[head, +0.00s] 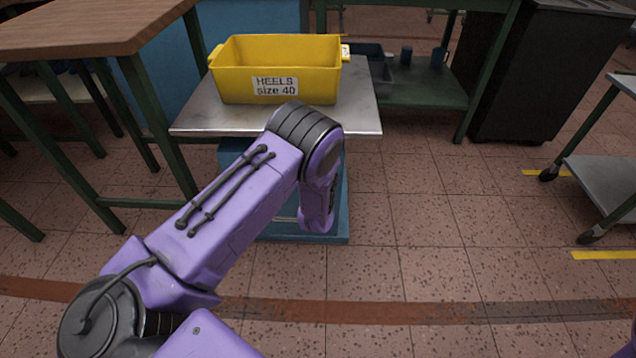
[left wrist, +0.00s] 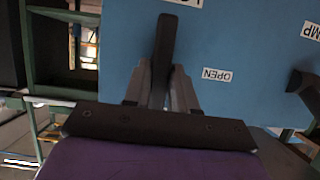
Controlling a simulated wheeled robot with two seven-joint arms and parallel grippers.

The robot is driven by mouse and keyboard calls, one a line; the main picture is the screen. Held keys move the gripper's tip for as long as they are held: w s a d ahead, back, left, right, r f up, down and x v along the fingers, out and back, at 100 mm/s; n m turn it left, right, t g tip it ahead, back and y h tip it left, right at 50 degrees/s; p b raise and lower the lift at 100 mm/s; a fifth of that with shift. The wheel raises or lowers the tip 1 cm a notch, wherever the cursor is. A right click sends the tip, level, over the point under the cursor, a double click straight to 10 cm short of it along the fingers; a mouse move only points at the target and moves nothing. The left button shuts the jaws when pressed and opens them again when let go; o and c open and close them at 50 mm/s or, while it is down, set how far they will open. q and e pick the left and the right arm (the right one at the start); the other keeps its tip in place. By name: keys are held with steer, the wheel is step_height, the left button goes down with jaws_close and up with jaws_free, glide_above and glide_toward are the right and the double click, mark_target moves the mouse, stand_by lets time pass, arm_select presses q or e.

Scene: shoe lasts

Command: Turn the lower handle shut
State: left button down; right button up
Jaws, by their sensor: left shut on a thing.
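In the left wrist view a long black handle (left wrist: 166,38) stands out against a blue panel (left wrist: 230,35). My left gripper (left wrist: 161,78) is shut on this handle, one grey finger on each side of it. A white label reading OPEN (left wrist: 217,75) is on the panel beside the fingers. Another dark handle (left wrist: 306,84) is partly in view at the right edge. In the head view my left arm reaches down in front of the blue cabinet (head: 335,225) and hides the handles and the gripper. My right gripper is not in view.
A yellow bin (head: 310,68) labelled HEELS size 40 stands on the metal top (head: 200,122) above the cabinet. A wooden-topped table (head: 85,25) is at the left. A dark cabinet (head: 545,75) and a wheeled cart (head: 605,180) are at the right. The floor between is clear.

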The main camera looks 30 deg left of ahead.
arm_select(q)
steer(key=shift+d, duration=0.1)
steer(key=c, duration=1)
jaws_free()
steer(key=p+v, duration=0.2)
steer(key=v, duration=0.8)
steer(key=shift+s+p, duration=0.2)
steer(key=shift+p, duration=0.2)
steer(key=shift+d+r, duration=0.1)
